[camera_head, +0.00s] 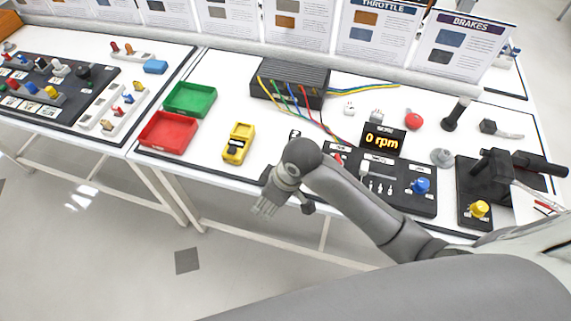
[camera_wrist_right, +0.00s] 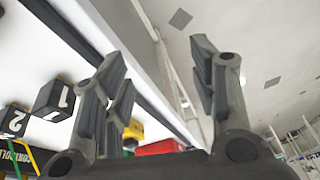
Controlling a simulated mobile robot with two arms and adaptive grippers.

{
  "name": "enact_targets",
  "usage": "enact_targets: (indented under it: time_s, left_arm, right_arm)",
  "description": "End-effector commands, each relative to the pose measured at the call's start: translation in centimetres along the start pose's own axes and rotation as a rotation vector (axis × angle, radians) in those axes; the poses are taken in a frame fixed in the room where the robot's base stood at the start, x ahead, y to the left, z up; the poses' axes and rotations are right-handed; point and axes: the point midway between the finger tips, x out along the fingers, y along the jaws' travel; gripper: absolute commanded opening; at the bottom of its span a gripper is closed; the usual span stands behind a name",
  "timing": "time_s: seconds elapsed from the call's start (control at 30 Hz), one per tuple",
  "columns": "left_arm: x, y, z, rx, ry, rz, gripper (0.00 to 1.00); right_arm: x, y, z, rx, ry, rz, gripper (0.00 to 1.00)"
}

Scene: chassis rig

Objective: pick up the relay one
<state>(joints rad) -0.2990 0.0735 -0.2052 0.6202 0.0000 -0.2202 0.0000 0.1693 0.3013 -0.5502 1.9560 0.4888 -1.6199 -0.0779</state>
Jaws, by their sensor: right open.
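Relay one is a black cube with a white "1" on its face (camera_wrist_right: 54,98), at the left of the right wrist view on the white table. A like cube marked "2" (camera_wrist_right: 14,118) stands beside it at the left edge. In the head view a small dark block (camera_head: 295,134) shows just behind my right wrist; its marking is too small to read. My right gripper (camera_head: 286,207) is open and empty at the table's front edge, with its fingers pointing away from the cubes. Its spread fingers also show in the wrist view (camera_wrist_right: 160,68). My left gripper is out of view.
A yellow meter (camera_head: 238,143), a red tray (camera_head: 168,132) and a green tray (camera_head: 190,99) are left of my right gripper. A black finned box (camera_head: 290,82) with coloured wires lies behind it. An "0 rpm" display (camera_head: 382,140) is at the right.

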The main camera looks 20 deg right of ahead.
Motion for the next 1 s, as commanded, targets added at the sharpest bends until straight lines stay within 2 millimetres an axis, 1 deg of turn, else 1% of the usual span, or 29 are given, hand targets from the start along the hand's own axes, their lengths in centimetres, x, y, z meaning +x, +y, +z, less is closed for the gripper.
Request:
enact_targets:
  time_s: [0.03, 0.1, 0.17, 0.3, 0.4, 0.5, 0.63, 0.7, 0.77, 1.0]
  left_arm:
    - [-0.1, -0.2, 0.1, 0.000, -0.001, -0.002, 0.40]
    - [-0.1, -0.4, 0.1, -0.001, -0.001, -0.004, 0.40]
    - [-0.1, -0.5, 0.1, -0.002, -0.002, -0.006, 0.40]
    - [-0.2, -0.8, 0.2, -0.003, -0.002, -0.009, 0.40]
    - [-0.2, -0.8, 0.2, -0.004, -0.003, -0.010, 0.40]
    - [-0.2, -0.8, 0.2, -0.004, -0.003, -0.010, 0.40]
    - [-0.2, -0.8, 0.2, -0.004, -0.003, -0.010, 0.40]
    - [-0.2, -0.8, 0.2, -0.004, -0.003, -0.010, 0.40]
    - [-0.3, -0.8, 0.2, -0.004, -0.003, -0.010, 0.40]
    - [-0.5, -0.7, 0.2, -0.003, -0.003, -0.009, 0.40]
  right_arm:
    - [-0.5, 1.0, -1.2, -0.046, -0.019, 0.005, 0.54]
    - [-1.1, 1.9, -2.3, -0.104, -0.056, 0.001, 0.54]
    - [-1.8, 2.9, -3.1, -0.148, -0.092, 0.003, 0.54]
    - [-3.9, 5.8, -4.5, -0.220, -0.180, 0.017, 0.54]
    - [-5.5, 7.9, -5.1, -0.248, -0.236, 0.030, 0.54]
    - [-7.0, 9.5, -5.5, -0.261, -0.279, 0.041, 0.54]
    - [-8.3, 10.7, -5.7, -0.265, -0.312, 0.047, 0.54]
    - [-8.4, 11.1, -5.6, -0.265, -0.322, 0.048, 0.54]
    - [-7.9, 11.2, -5.4, -0.265, -0.326, 0.047, 0.54]
    - [-4.4, 11.6, -4.3, -0.264, -0.326, 0.047, 0.54]
